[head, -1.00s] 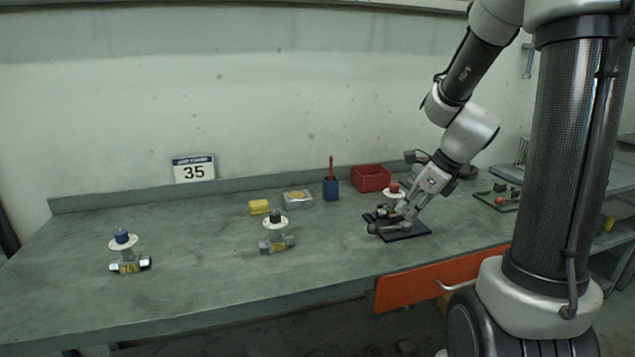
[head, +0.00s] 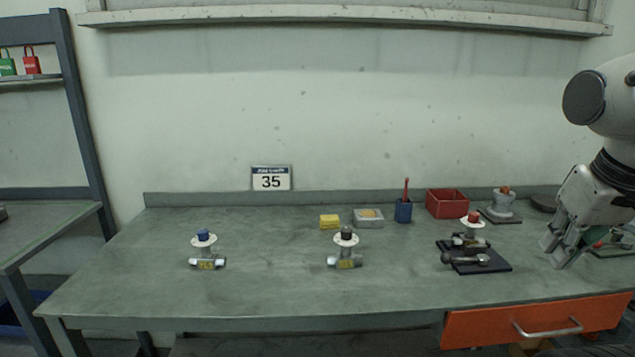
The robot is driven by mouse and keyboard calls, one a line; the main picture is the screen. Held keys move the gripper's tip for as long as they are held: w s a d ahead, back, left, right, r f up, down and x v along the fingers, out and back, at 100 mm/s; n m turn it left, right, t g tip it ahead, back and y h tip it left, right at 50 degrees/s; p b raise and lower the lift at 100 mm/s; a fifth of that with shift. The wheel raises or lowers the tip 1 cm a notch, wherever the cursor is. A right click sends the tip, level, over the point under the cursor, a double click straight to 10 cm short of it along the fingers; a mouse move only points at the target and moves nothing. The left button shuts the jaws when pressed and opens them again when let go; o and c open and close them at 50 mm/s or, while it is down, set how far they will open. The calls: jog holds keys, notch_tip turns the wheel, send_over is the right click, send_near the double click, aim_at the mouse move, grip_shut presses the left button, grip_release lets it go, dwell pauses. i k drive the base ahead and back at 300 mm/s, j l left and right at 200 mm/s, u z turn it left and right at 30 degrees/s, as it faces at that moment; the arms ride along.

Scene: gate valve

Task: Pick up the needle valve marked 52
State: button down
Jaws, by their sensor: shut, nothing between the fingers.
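Three small valves with white discs are on the bench in the head view. One has a blue knob (head: 204,250) and stands at the left. One has a black knob (head: 345,250) and stands in the middle. One has a red knob (head: 471,240) and sits on a black plate (head: 496,264) at the right. The left and middle valves carry yellow tags whose numbers are too small to read surely, so I cannot tell which is marked 52. My gripper (head: 557,255) is shut and empty, to the right of the black plate and apart from it.
A yellow block (head: 329,221), a clear-lidded box (head: 368,218), a blue holder (head: 403,211) with a red stick and a red bin (head: 447,203) stand along the back. A sign reading 35 (head: 271,178) is behind. An orange drawer (head: 480,327) hangs at front right. The bench's front middle is clear.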

aim_at(470, 238)
jog(key=i+l, duration=0.1)
jog(key=l, duration=0.75)
jog(key=i+l+u, duration=0.1)
jog(key=l, duration=0.3)
jog(key=i, duration=0.05)
